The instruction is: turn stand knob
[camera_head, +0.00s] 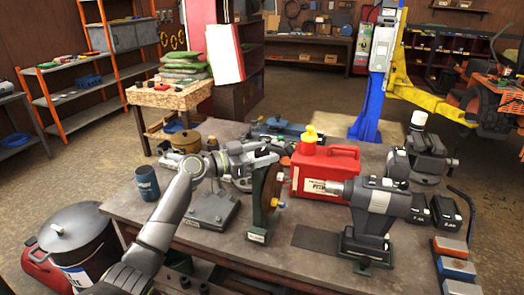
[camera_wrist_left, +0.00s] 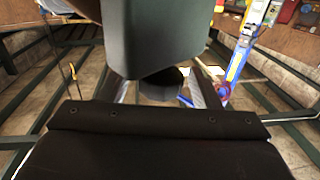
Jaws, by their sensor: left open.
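A dark green stand (camera_head: 258,225) with a brown disc (camera_head: 266,188) stands on the workbench in the head view. A small orange knob-like part (camera_head: 285,161) shows near the disc's top right edge. A yellow and white knob-like part (camera_head: 279,203) sticks out at its right side. I cannot tell which is the stand knob. My left gripper (camera_head: 266,155) is open just left of the disc's upper part; contact cannot be told. In the left wrist view, dark grey bodies fill the middle and bottom, and no knob is clear. My right gripper is not in view.
A red fuel can (camera_head: 324,174) stands close behind and right of the stand. A grey machine (camera_head: 380,205) stands to the right, and a blue cup (camera_head: 147,183) to the left. The workbench (camera_head: 220,246) is bare in front.

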